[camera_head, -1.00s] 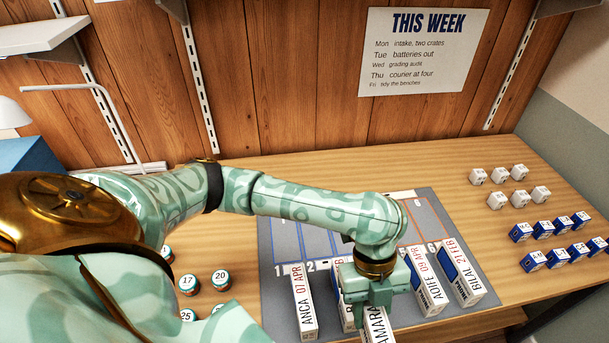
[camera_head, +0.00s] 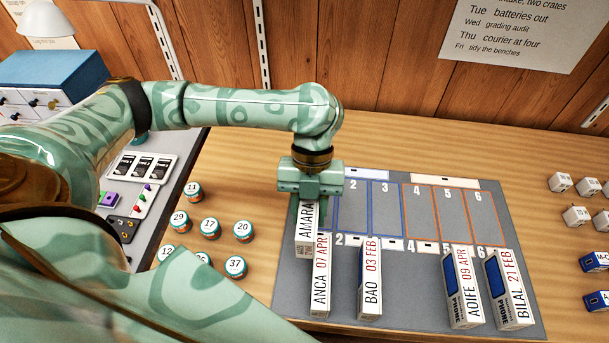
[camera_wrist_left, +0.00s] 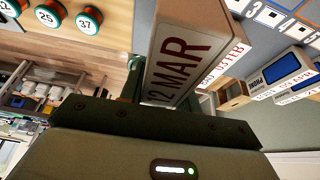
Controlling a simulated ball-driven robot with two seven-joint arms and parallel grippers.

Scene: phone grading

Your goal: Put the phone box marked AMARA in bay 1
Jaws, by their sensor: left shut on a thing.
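The white AMARA phone box (camera_head: 306,228) is held by my left gripper (camera_head: 309,197), which is shut on its upper end. In the left wrist view the box (camera_wrist_left: 185,58) shows "12 MAR" close up between the fingers. In the head view the box is over the left side of the grey mat (camera_head: 410,315), at the bay 1 column. It overlaps the back of the ANCA box (camera_head: 320,290). I cannot tell whether the AMARA box touches the mat. Bay 1 is mostly hidden by my gripper and the box. My right gripper is not in view.
The BAO (camera_head: 370,285), AOIFE (camera_head: 463,290) and BILAL (camera_head: 508,290) boxes stand along the mat's front. Bays 2 to 6 look empty. Numbered round tins (camera_head: 210,228) are left of the mat. Small white boxes (camera_head: 576,216) and blue boxes lie at right.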

